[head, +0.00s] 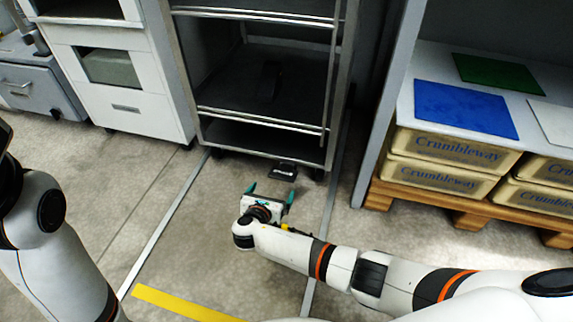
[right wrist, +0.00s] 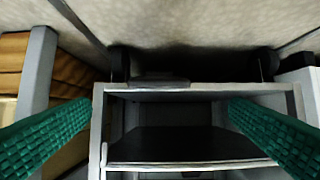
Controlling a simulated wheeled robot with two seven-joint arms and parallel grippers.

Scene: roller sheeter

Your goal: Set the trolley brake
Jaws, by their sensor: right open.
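The trolley (head: 262,150) is a grey metal rack with dark shelves, standing on dark casters at the back centre. A small black brake pedal (head: 284,171) sticks out low at the front of its base, above the floor. My right gripper (head: 270,192) is open and empty, its green fingers pointing toward the trolley base, just in front of the pedal and apart from it. In the right wrist view the trolley frame (right wrist: 200,90) and the dark pedal (right wrist: 160,83) show between the spread fingers. My left arm shows at the left edge, but its gripper is out of view.
A white cabinet (head: 125,107) stands left of the trolley. At right, a shelf holds blue (head: 465,108) and green boards above Crumbleway crates (head: 440,177) on a wooden pallet (head: 420,204). White floor lines (head: 165,235) and a yellow strip (head: 183,304) mark clear floor.

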